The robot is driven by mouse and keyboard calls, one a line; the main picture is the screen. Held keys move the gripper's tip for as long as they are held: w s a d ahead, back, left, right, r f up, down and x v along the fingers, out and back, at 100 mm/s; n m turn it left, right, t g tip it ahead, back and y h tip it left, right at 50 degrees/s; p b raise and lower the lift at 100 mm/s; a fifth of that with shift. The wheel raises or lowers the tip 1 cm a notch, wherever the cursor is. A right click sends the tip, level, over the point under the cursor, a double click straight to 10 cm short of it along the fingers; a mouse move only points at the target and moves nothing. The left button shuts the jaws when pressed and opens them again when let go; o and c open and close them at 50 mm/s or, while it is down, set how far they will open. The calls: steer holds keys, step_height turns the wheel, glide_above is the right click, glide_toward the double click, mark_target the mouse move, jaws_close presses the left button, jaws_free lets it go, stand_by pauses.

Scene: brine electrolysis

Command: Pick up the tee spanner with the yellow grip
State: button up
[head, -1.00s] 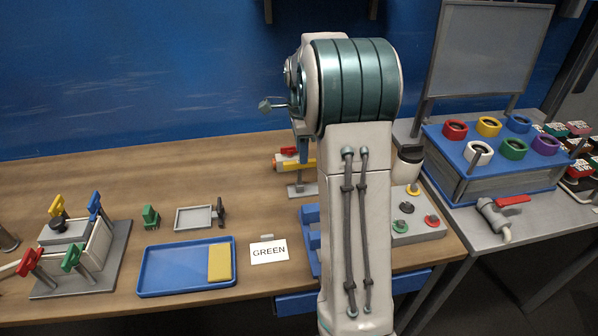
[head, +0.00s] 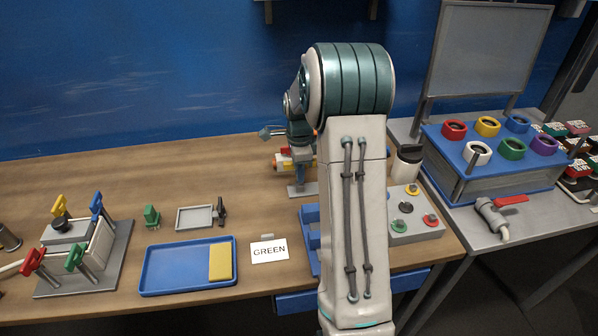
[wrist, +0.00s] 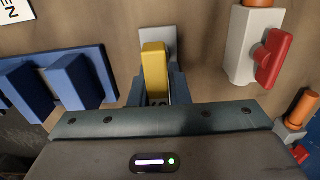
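The tee spanner's yellow grip (wrist: 155,70) shows in the wrist view, in front of a small grey plate (wrist: 158,38). My gripper (wrist: 158,92) has one finger on each side of the grip, and the fingers stand close to it. I cannot tell whether they touch it. The spanner's shaft is hidden below the grip and hand. In the head view my gripper (head: 302,150) is low beside a yellow part (head: 284,164) over a grey stand, partly hidden by my arm.
A white body with a red handle (wrist: 273,58) stands close on the right in the wrist view. A blue rack (wrist: 70,80) is on the left. The head view shows a blue tray (head: 170,268), a GREEN card (head: 269,251) and a grey button box (head: 412,228).

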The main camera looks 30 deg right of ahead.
jaws_close()
steer(key=shift+r, duration=0.1)
